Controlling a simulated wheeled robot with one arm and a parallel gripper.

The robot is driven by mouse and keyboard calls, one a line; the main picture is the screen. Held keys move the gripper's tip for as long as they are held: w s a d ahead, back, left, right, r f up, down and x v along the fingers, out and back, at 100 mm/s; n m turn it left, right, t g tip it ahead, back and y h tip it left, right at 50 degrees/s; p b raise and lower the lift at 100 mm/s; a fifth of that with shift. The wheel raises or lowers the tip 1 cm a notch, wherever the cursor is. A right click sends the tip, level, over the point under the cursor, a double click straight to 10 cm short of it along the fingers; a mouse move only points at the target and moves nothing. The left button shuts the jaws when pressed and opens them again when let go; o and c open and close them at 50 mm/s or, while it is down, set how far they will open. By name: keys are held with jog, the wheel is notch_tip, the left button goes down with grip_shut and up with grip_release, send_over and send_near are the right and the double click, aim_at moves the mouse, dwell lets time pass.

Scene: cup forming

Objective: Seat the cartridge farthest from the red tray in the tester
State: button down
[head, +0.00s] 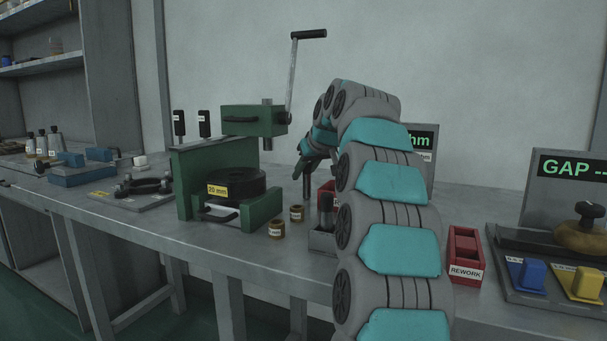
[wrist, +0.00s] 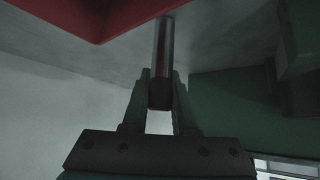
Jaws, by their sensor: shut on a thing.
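My gripper (head: 308,172) is shut on a slim metallic cylinder, likely a cartridge (head: 307,188), held upright in the head view. In the wrist view my gripper (wrist: 161,92) has its fingers on either side of the cartridge's dark end (wrist: 161,50). I cannot tell whether its far end touches the table. A red tray (head: 326,189) is partly hidden behind my arm; a red tray edge also shows in the wrist view (wrist: 95,18). Another red tray marked REWORK (head: 465,270) stands right of my arm. A display ending in "hm" (head: 424,141), likely the tester's, is partly hidden by my arm.
A green press (head: 215,165) with a raised lever and a 20 mm disc stands left of my gripper. A grey block with a dark post (head: 321,241) is close to my arm. A GAP station (head: 566,170) is at right.

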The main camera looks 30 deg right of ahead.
jog(key=c, duration=0.7)
grip_release()
jog(key=shift+f, duration=0.1)
